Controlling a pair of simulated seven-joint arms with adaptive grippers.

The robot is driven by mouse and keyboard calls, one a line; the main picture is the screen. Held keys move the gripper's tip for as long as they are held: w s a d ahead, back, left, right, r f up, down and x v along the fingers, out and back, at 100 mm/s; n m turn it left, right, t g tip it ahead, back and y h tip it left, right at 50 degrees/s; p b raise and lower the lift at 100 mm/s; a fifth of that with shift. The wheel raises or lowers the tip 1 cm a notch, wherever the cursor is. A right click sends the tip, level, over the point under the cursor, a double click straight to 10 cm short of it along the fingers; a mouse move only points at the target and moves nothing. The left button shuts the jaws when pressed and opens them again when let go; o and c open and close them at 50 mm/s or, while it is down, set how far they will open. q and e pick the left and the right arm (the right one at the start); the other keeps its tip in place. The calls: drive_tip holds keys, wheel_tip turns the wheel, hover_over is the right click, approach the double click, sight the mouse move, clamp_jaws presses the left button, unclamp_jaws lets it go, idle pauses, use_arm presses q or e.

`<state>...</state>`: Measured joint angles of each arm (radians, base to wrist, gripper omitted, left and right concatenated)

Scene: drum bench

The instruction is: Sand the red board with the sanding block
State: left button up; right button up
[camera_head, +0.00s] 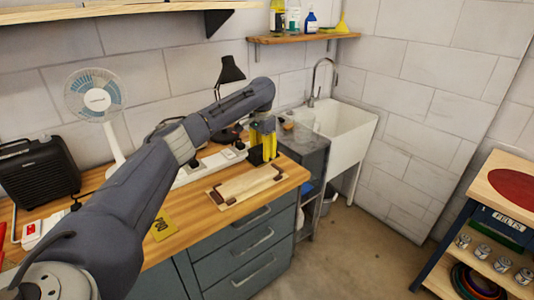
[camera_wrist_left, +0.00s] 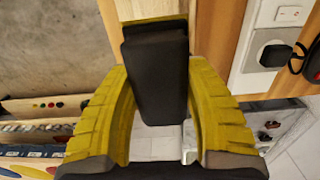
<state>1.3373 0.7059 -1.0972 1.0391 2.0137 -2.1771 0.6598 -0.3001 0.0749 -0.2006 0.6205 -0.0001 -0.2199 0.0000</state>
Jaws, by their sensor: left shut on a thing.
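My left gripper (camera_head: 263,140) has yellow fingers and is above the back of the wooden bench, behind a pale board. In the left wrist view the gripper (camera_wrist_left: 160,75) is shut on a dark block with a yellowish end, which I take as the sanding block (camera_wrist_left: 155,85). The block (camera_head: 256,156) shows as a dark shape below the fingers in the head view. The pale board (camera_head: 247,186) has dark reddish-brown pieces at its ends and lies flat near the bench's front edge. I see no plainly red board on this bench. My right gripper is out of view.
A yellow sheet (camera_head: 162,226) lies on the bench (camera_head: 195,222) at the front. A power strip (camera_head: 205,165) lies behind the board. A fan (camera_head: 95,98), a black heater (camera_head: 38,170) and a lamp (camera_head: 230,72) stand around. A red disc (camera_head: 515,187) is on the right-hand table.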

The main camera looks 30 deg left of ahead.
sight(247, 180)
use_arm(q)
drive_tip(key=shift+f, duration=2.95)
drive_tip(key=shift+f, duration=0.45)
drive_tip(key=shift+s+a, duration=0.4)
drive_tip(key=shift+s, duration=0.6)
drive_tip(key=shift+s+a, duration=0.45)
drive_tip(key=shift+s, duration=0.55)
drive_tip(key=shift+s+a, duration=0.4)
drive_tip(key=shift+s, duration=0.6)
drive_tip(key=shift+s+a, duration=0.45)
drive_tip(key=shift+s, duration=0.75)
drive_tip(key=shift+s+a, duration=0.4)
drive_tip(key=shift+s, duration=0.85)
drive_tip(key=shift+s+a, duration=0.45)
drive_tip(key=shift+s, duration=0.75)
drive_tip(key=shift+w+d, duration=0.85)
drive_tip(key=shift+w, duration=1.4)
drive_tip(key=shift+w+d, duration=0.9)
drive_tip(key=shift+w, duration=1.3)
drive_tip(key=shift+w+d, duration=0.85)
drive_tip(key=shift+w, duration=1.4)
drive_tip(key=shift+s+a+f, duration=0.1)
drive_tip(key=shift+s+a, duration=0.4)
drive_tip(key=shift+s, duration=0.7)
drive_tip(key=shift+s+a+r, duration=0.1)
drive_tip(key=shift+s+a, duration=0.35)
drive_tip(key=shift+s, duration=0.75)
drive_tip(key=shift+s+a+f, duration=0.1)
drive_tip(key=shift+s+a, duration=0.4)
drive_tip(key=shift+s, duration=0.7)
